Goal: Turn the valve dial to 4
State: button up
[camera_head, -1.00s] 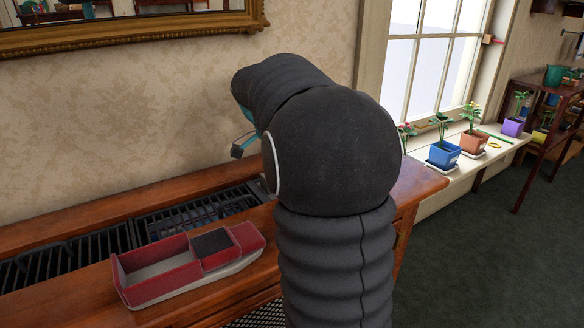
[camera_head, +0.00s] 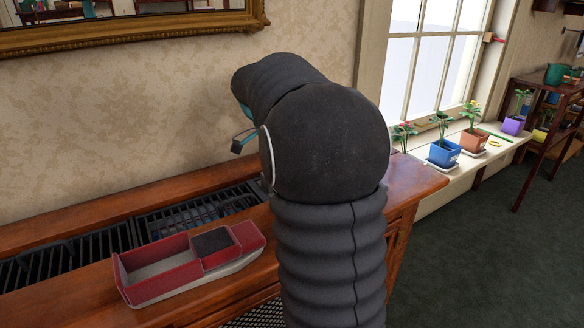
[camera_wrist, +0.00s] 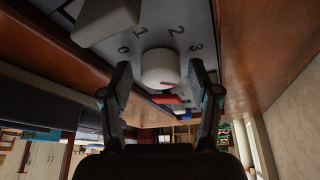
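The valve dial (camera_wrist: 158,64) is a white round knob on a grey plate (camera_wrist: 205,25) in the wrist view. Numerals 0, 1, 2 and 3 show around it; no 4 can be made out. A small reddish mark shows on the knob near its lower edge; I cannot tell which number it indicates. My gripper (camera_wrist: 160,76) is open, with one finger on each side of the knob. Gaps seem to remain between fingers and knob, but contact is hard to judge.
A white block (camera_wrist: 105,20) sits on the plate beside the dial. Potted plants, including a blue pot (camera_head: 443,154), line the windowsill at right.

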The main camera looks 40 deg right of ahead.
jog(key=shift+r, duration=0.15)
jog(key=v, duration=1.1)
jog(key=shift+a+r, duration=0.2)
jog(key=shift+r, duration=0.1)
